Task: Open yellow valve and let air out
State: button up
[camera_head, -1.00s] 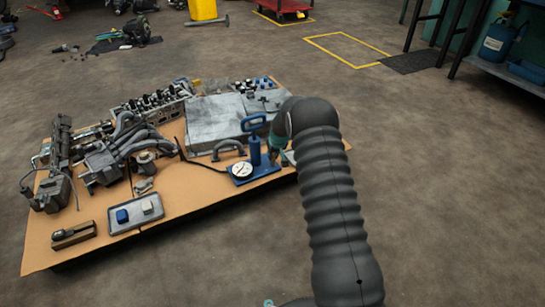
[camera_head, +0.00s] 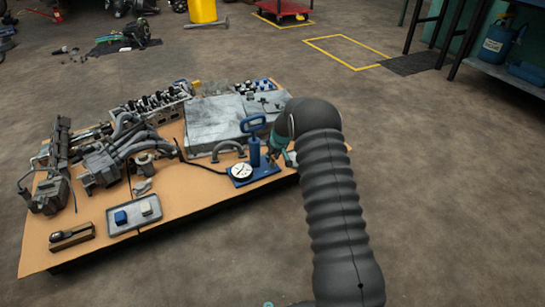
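A blue hand pump (camera_head: 254,150) stands upright on a blue base near the right side of the low table (camera_head: 190,215). A round white gauge (camera_head: 241,171) sits at the front left of that base, and a dark hose runs off to the left. I cannot make out a yellow valve on the pump. My arm reaches in from the lower right, and its end is beside the pump's right side. My gripper (camera_head: 285,157) shows only in part, small and mostly hidden by the arm. I cannot tell whether it is open or touches anything.
Engine parts (camera_head: 120,150) crowd the table's left and back. A grey metal plate (camera_head: 215,122) lies behind the pump. A tray (camera_head: 134,214) with blue and white blocks and a wooden block (camera_head: 71,236) lie in front. Floor right of the arm is clear.

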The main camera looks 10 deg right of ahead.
jog(key=shift+r, duration=0.1)
jog(key=shift+d+r, duration=0.1)
jog(key=shift+r, duration=0.2)
jog(key=v, duration=1.1)
jog(key=shift+s, duration=0.2)
